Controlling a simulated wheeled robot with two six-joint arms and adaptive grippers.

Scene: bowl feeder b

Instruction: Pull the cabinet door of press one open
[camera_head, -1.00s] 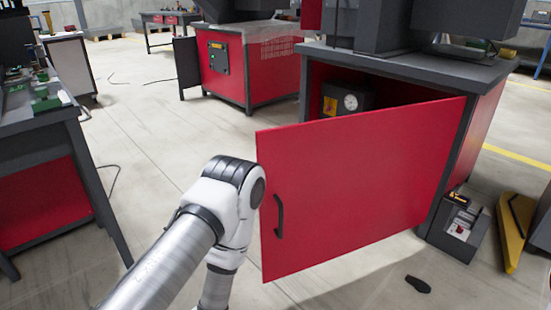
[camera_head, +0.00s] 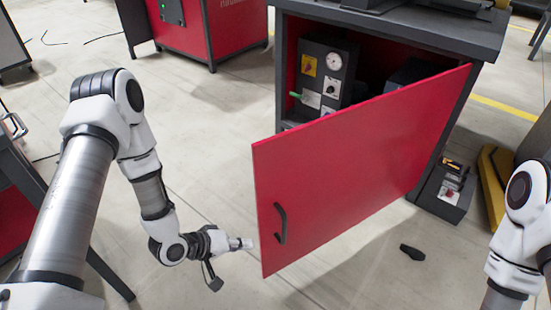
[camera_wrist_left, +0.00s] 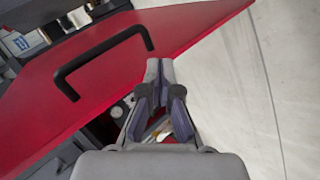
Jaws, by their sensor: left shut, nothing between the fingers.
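The red cabinet door (camera_head: 350,165) of the press stands swung wide open, showing the dark inside of the cabinet. Its black bar handle (camera_head: 281,223) is on the outer face near the free edge. My left gripper (camera_head: 244,243) is shut and empty, just left of the door's free edge near the handle. In the left wrist view the shut fingers (camera_wrist_left: 160,72) lie over the door's edge, with the black handle (camera_wrist_left: 100,62) to their left and apart from them. My right arm shows at the right edge of the head view, but its gripper is out of view.
Inside the cabinet is a grey unit with a gauge (camera_head: 326,75). A dark box (camera_head: 445,188) stands on the floor by the cabinet's right side. A small black object (camera_head: 412,252) lies on the floor. Another red cabinet (camera_head: 205,35) stands behind.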

